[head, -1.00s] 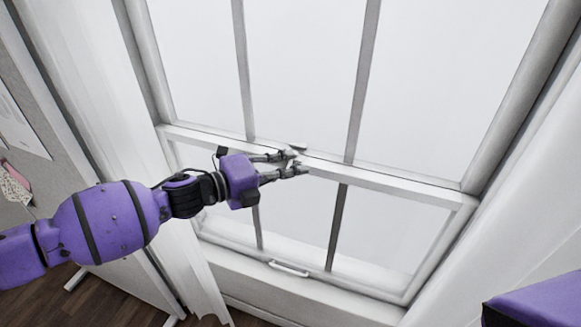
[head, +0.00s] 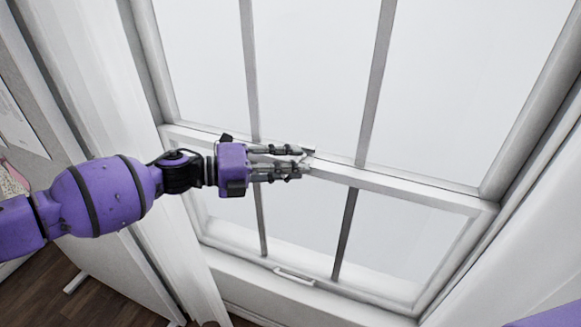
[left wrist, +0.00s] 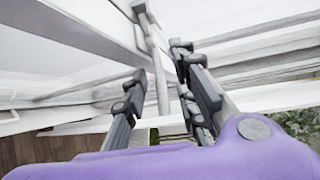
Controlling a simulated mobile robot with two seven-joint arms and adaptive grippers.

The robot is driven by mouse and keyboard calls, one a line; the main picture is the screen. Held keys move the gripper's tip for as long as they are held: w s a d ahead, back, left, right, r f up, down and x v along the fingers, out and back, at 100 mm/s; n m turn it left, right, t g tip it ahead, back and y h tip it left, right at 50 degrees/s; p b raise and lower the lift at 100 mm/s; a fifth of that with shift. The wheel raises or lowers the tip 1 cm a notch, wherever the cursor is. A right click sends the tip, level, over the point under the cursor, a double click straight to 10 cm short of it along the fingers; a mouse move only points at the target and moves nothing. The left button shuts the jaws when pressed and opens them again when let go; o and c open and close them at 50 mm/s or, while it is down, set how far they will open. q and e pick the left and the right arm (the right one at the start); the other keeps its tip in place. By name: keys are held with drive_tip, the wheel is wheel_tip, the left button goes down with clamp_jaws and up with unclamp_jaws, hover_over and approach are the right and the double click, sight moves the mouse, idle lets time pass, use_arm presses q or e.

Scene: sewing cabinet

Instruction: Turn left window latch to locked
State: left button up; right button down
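The sash window's meeting rail (head: 400,184) runs across the middle of the head view. My left gripper (head: 305,161) is at this rail, coming in from the left, with its fingers pointing right. Its two fingers are apart, one above the other in the picture. A small latch piece seems to be at the fingertips, mostly hidden by them, so I cannot tell its angle or whether they touch it. In the left wrist view the gripper (left wrist: 161,62) shows a gap between its fingers, with a pale bar behind. My right gripper is out of view.
A white curtain (head: 100,90) hangs left of the window, and a pale surface borders it on the right. A handle (head: 294,276) sits on the lower sash. Thin vertical bars (head: 375,85) divide the panes. A wooden floor shows at lower left.

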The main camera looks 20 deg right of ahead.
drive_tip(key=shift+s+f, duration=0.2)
use_arm(q)
drive_tip(key=shift+a, duration=0.1)
drive_tip(key=a+r, duration=0.1)
drive_tip(key=a, duration=0.6)
drive_tip(key=shift+w+a+r, duration=0.1)
